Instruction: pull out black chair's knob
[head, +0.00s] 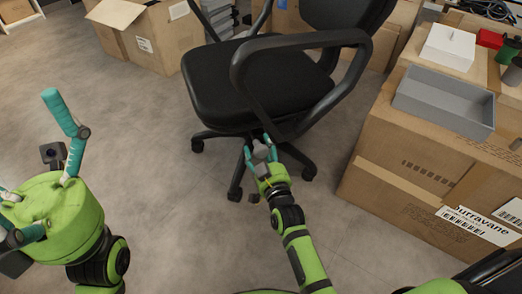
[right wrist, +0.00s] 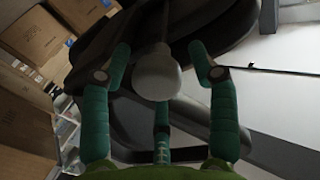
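The black chair (head: 235,80) stands in the middle of the head view, with its seat, armrest and base showing. Its knob (right wrist: 157,76), light grey and rounded, sits under the seat in the right wrist view. My right gripper (head: 262,146) is below the near edge of the seat. In the right wrist view its teal fingers (right wrist: 160,70) are spread on both sides of the knob, with a third finger below. Gaps show between the side fingers and the knob. My left gripper (head: 32,150) is open and empty over the floor at the left.
A large carton (head: 400,165) stands right of the chair, with a grey tray (head: 440,108) and a white box (head: 447,46) on top. Another open carton (head: 150,38) stands behind left. The floor (head: 150,130) left of the chair is clear.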

